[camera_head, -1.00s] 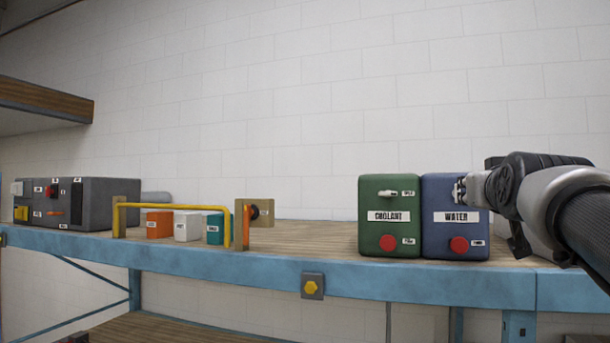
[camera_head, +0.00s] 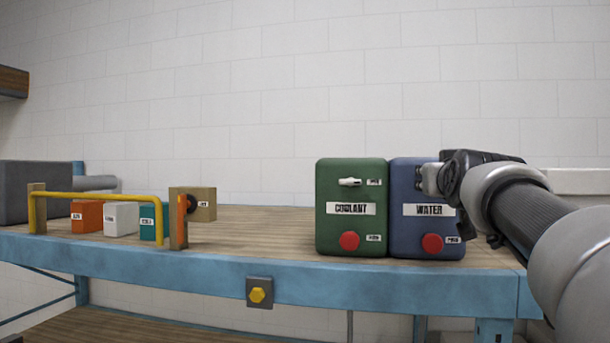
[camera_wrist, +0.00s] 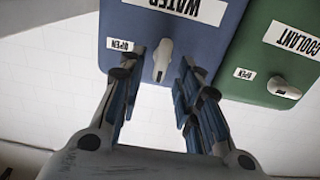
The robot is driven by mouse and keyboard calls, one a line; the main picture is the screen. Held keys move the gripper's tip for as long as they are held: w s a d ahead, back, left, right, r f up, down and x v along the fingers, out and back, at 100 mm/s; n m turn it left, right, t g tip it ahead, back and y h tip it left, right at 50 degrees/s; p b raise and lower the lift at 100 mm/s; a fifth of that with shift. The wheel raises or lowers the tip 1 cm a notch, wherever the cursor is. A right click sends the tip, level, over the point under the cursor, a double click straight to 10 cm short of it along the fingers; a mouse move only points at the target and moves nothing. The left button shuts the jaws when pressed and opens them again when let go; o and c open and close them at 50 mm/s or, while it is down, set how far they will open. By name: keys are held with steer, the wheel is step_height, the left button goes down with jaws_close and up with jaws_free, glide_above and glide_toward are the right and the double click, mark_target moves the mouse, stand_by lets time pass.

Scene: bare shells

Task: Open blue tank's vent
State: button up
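The blue tank (camera_head: 404,184), labelled WATER, stands on the bench at the right, touching the green tank (camera_head: 352,230). It has a red knob (camera_head: 432,244) low on its front. My gripper (camera_head: 425,178) is at its upper front and hides its vent lever in the head view. In the wrist view, which is upside down, the grey vent lever (camera_wrist: 163,62) points roughly up and down the picture, beside an OPEN label (camera_wrist: 120,45). My gripper (camera_wrist: 162,78) is open there, one finger on each side of the lever, with gaps visible.
The green tank, labelled COOLANT, has a sideways lever (camera_head: 350,182) and a red knob (camera_head: 349,241). A yellow rail (camera_head: 100,196) fronts small coloured boxes at the left. A yellow button (camera_head: 258,295) sits on the blue bench edge. The bench between is clear.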

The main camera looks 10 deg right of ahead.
steer(key=shift+w+d, duration=0.3)
steer(key=shift+w, duration=0.35)
steer(key=shift+s+a+r, duration=0.15)
steer(key=shift+s+a, duration=0.1)
steer(key=shift+s, duration=0.3)
steer(key=shift+c, duration=0.4)
steer(key=shift+w+d, duration=0.1)
steer(key=shift+w, duration=0.15)
steer(key=c, duration=0.4)
jaws_close()
